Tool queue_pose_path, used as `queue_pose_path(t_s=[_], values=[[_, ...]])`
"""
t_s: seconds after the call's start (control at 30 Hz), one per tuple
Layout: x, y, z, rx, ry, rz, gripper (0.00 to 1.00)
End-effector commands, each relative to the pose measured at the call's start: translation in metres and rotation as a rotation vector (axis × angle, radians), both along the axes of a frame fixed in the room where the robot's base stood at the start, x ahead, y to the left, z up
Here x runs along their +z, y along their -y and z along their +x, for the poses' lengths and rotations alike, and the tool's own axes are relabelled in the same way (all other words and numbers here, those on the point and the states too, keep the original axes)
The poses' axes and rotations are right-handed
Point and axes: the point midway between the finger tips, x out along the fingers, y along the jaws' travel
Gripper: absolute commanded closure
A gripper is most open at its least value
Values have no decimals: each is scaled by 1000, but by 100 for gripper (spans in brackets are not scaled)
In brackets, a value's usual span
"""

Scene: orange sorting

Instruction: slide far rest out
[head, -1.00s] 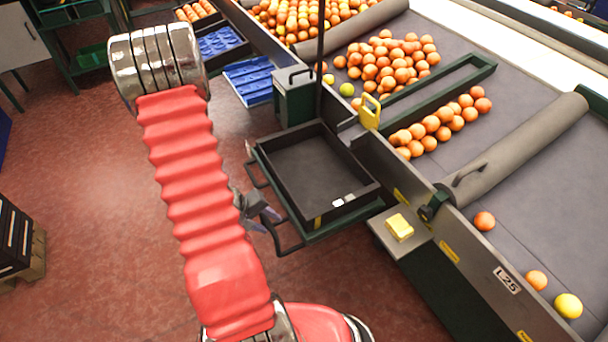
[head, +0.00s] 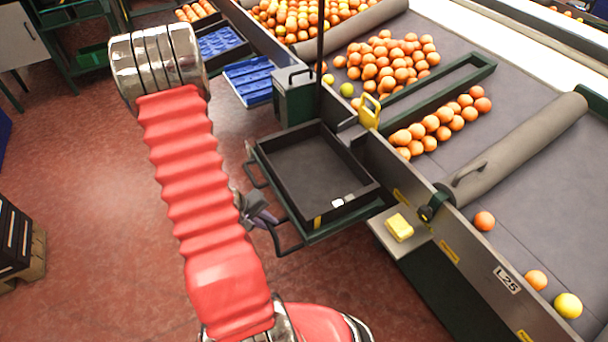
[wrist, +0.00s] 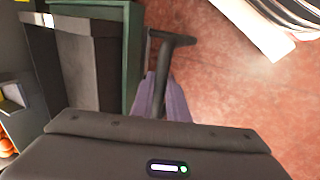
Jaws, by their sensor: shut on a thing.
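A green-framed rest (head: 343,228) stands out from the side of the orange line, with a dark shallow tray (head: 318,170) on it. Two dark looped handles project from its left side, one farther back (head: 254,174) and one nearer (head: 280,243). My gripper (head: 268,217) is low beside the nearer handle, partly hidden by my red arm. In the wrist view, my purple-grey fingers (wrist: 162,100) are closed around the stem of a dark bar handle (wrist: 172,39).
The conveyor (head: 530,170) with piles of oranges runs along the right. A green box (head: 296,98) with a thin post stands behind the tray. A yellow block (head: 399,228) sits on a ledge at right. Red floor (head: 100,200) is clear at left.

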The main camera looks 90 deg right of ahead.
Motion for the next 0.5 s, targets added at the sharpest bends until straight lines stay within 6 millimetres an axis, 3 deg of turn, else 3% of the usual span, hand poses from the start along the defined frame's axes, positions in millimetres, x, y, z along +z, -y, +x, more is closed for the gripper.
queue_pose_path(t_s=[0.5], values=[[-2, -7, 12, 2, 5, 3, 100]])
